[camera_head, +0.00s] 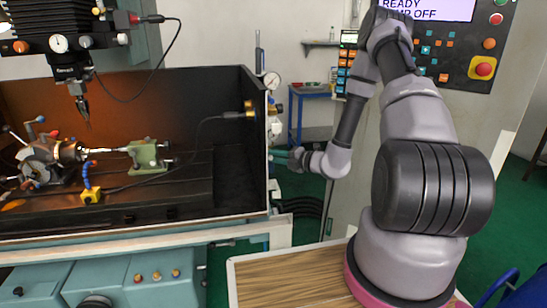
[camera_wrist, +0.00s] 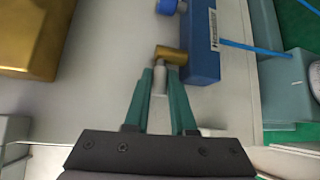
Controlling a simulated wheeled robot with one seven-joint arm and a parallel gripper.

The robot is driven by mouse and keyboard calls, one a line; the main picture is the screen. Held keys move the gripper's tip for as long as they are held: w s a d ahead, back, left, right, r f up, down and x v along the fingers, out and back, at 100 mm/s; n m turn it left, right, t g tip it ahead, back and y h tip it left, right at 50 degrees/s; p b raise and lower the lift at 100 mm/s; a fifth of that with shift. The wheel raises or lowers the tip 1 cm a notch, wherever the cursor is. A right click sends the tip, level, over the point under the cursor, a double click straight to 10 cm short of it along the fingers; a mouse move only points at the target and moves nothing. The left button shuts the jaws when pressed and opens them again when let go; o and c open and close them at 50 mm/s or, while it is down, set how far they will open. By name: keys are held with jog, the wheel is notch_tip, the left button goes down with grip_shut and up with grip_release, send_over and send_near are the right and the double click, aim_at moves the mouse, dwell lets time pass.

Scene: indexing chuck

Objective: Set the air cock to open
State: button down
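In the wrist view my gripper (camera_wrist: 160,75) has two green fingers on either side of a slim pale grey rod or lever (camera_wrist: 159,85). A brass elbow fitting (camera_wrist: 170,55) lies just beyond the fingertips and joins a blue block (camera_wrist: 200,45) with lettering. The air cock appears to be part of this group, but I cannot make out which part is its handle or its position. In the head view my gripper (camera_head: 278,157) is at the right outer side of the machine enclosure, below small fittings (camera_head: 275,127). Contact between fingers and rod is unclear.
A pressure gauge (camera_head: 271,80) sits on the enclosure's right edge. The enclosure (camera_head: 228,110) holds a chuck (camera_head: 45,160) and a green tailstock (camera_head: 147,156). A control panel (camera_head: 482,68) stands behind my arm. A brass block (camera_wrist: 30,38) and a blue hose (camera_wrist: 255,48) flank the fingers.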

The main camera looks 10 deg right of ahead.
jog(key=shift+d+n+g+y, duration=0.15)
jog(key=shift+n+g+y, duration=0.15)
jog(key=shift+n, duration=0.1)
jog(key=shift+w+d+n+g+y, duration=0.15)
jog(key=shift+w+d+n+g, duration=0.55)
jog(key=shift+n+g, duration=2.4)
jog(key=shift+w+d+n+g+y, duration=0.3)
jog(key=shift+w+n+g, duration=0.7)
jog(key=shift+n+g, duration=2.05)
jog(key=shift+w+d+n+g+y, duration=0.1)
jog(key=shift+w+d+n+g, duration=0.6)
jog(key=shift+n+g, duration=2.35)
jog(key=m+g, duration=0.2)
jog(key=shift+w+a+g, duration=0.15)
jog(key=shift+g, duration=0.25)
jog(key=c, duration=1)
grip_release()
jog(key=shift+m, duration=0.3)
